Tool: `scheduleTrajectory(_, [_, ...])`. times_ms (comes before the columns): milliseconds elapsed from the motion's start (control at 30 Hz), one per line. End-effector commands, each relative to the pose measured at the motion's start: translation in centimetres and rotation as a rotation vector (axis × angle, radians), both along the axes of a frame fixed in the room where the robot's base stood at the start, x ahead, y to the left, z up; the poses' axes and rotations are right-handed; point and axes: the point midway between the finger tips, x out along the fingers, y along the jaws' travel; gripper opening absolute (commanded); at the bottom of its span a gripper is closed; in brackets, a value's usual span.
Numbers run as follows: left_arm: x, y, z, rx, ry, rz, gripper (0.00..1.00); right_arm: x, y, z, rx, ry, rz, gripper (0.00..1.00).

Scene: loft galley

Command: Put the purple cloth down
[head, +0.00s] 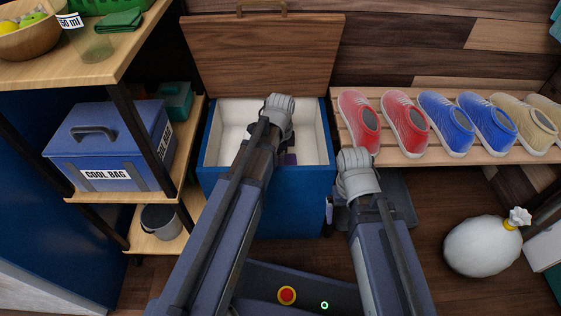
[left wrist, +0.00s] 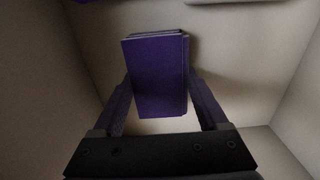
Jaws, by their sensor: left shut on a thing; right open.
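The purple cloth (left wrist: 156,72) is a folded, flat block between the two fingers of my left gripper (left wrist: 158,92) in the left wrist view. Pale inner walls surround it there. In the head view my left arm reaches over the open blue chest (head: 270,205), and a dark purple patch (head: 290,158) shows inside its white interior. Most of the left gripper is hidden there by the arm. I cannot tell whether the cloth touches the chest floor. My right gripper (head: 329,213) is open and empty, low beside the chest's right side, mostly hidden by its own wrist.
The wooden lid (head: 262,55) stands raised behind the chest. A shelf unit at left holds a cool bag (head: 108,145) and a bucket (head: 160,220). A shoe rack (head: 460,155) with several shoes stands at right. A white sack (head: 482,246) lies on the floor.

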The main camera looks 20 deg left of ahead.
Motion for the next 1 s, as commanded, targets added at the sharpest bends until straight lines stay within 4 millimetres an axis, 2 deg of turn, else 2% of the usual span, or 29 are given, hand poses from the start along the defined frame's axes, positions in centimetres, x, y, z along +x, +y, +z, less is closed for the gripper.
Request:
scheduleTrajectory(100, [0.0, 0.0, -0.5, 0.0, 0.0, 0.0, 0.13, 0.0, 0.0, -0.5, 0.0, 0.0, 0.0, 1.0])
scheduleTrajectory(133, [0.0, 0.0, -0.3, 0.0, 0.0, 0.0, 0.8, 0.0, 0.0, -0.3, 0.0, 0.0, 0.0, 1.0])
scheduleTrajectory(300, [0.0, 0.0, -0.3, 0.0, 0.0, 0.0, 0.99, 0.0, 0.0, -0.3, 0.0, 0.0, 0.0, 1.0])
scheduleTrajectory(667, [0.0, 0.0, -0.1, 0.0, 0.0, 0.0, 1.0, 0.0, 0.0, 0.0, 0.0, 0.0, 0.0, 1.0])
scheduleTrajectory(867, [0.0, 0.0, 1.3, 0.0, 0.0, 0.0, 1.0, 0.0, 0.0, 1.3, 0.0, 0.001, 0.0, 1.0])
scheduleTrajectory(1000, [0.0, 0.0, 3.0, 0.0, 0.0, 0.0, 1.0, 0.0, 0.0, 3.0, 0.0, 0.001, 0.0, 1.0])
